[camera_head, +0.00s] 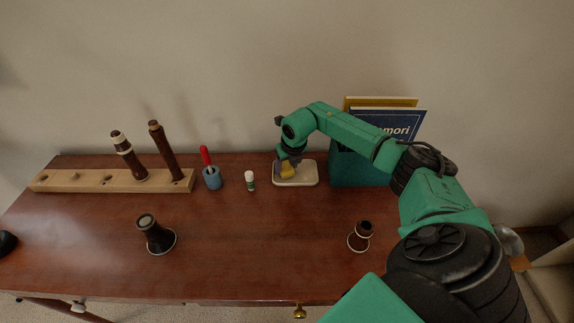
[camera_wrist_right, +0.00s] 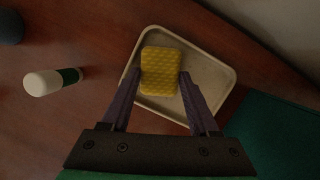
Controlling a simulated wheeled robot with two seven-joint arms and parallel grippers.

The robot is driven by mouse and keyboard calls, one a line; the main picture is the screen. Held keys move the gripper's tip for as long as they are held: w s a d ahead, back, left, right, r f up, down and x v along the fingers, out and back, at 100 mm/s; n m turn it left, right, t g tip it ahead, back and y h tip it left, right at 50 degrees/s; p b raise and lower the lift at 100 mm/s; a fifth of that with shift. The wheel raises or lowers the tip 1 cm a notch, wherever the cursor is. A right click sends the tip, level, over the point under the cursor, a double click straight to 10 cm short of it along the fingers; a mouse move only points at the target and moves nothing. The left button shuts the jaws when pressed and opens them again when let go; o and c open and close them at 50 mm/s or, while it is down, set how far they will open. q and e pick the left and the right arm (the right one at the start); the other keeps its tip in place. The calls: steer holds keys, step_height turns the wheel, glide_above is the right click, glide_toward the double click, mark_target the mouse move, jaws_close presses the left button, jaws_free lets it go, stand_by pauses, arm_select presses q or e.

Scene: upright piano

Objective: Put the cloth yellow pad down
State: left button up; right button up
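The yellow pad (camera_head: 288,171) is a small block with a quilted surface, over the left part of a shallow cream tray (camera_head: 308,182). In the right wrist view the pad (camera_wrist_right: 160,70) lies between the two fingertips of my right gripper (camera_wrist_right: 160,77), which press close on its two sides. The pad is within the tray's outline (camera_wrist_right: 212,76). I cannot tell whether its underside touches the tray floor. In the head view my right gripper (camera_head: 289,160) points down at the tray and partly hides the pad. My left gripper is not in view.
A green box with books (camera_head: 358,168) stands right of the tray. Left of it are a white-capped bottle (camera_head: 250,181), a blue cup with a red-handled tool (camera_head: 211,178) and a wooden rack (camera_head: 85,181) with dark instrument joints. Two dark pieces (camera_head: 155,236) (camera_head: 360,237) stand in front.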

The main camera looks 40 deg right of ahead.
steer(key=o, duration=0.4)
steer(key=shift+r, duration=0.1)
steer(key=b+v, duration=0.1)
steer(key=v, duration=1.1)
steer(key=shift+s+a, duration=0.1)
